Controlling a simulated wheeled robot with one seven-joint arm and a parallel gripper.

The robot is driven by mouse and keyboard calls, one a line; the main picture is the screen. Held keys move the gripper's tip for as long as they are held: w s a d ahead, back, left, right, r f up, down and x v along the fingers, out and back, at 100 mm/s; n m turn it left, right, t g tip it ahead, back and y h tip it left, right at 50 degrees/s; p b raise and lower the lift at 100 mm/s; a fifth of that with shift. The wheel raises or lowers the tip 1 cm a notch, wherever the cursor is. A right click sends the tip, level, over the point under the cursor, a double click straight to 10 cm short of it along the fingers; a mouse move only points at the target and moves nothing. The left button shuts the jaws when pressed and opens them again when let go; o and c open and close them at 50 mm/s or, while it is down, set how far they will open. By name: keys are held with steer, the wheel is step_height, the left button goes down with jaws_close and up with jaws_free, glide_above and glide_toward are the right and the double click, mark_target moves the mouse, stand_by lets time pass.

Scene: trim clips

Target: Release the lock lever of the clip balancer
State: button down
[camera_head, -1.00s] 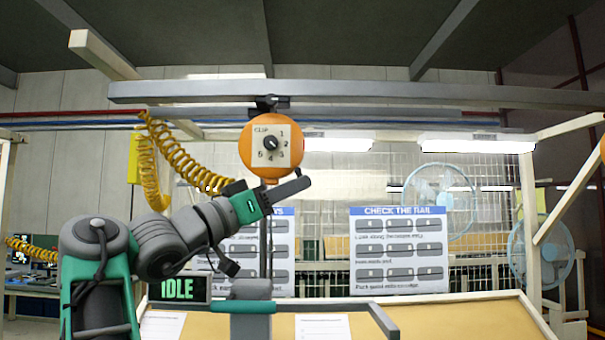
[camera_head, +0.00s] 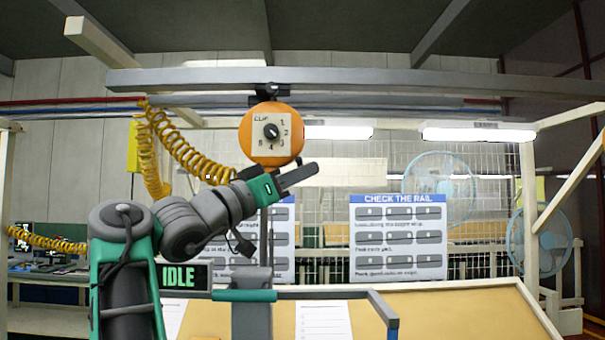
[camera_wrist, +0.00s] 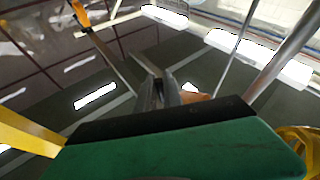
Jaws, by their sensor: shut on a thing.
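The clip balancer (camera_head: 262,153) is an orange round housing with a pale numbered face and a black dial. It hangs from the overhead rail. My gripper (camera_head: 312,168) is just under the balancer's lower right side, pointing right and slightly up. In the wrist view its long grey fingers (camera_wrist: 163,88) are close together, with an orange part of the balancer (camera_wrist: 196,98) beside them. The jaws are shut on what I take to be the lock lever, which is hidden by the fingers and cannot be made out.
A grey rail (camera_head: 420,82) runs overhead, with a yellow coiled hose (camera_head: 150,150) hanging at left. Below are a tan bench (camera_head: 440,315), an IDLE display (camera_head: 180,277) and a CHECK THE RAIL board (camera_head: 398,238). The space right of my gripper looks free.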

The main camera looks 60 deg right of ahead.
steer(key=shift+r, duration=0.1)
steer(key=shift+r+p, duration=0.25)
steer(key=shift+p, duration=0.55)
steer(key=shift+w+r+m+y+p, duration=0.15)
steer(key=shift+m+y+p, duration=0.35)
steer(key=shift+p, duration=0.35)
steer(key=shift+a+f+m+y, duration=0.1)
steer(key=shift+f+m+y, duration=0.3)
steer(key=shift+f, duration=0.1)
steer(key=c, duration=1.5)
jaws_free()
steer(key=shift+f, duration=0.15)
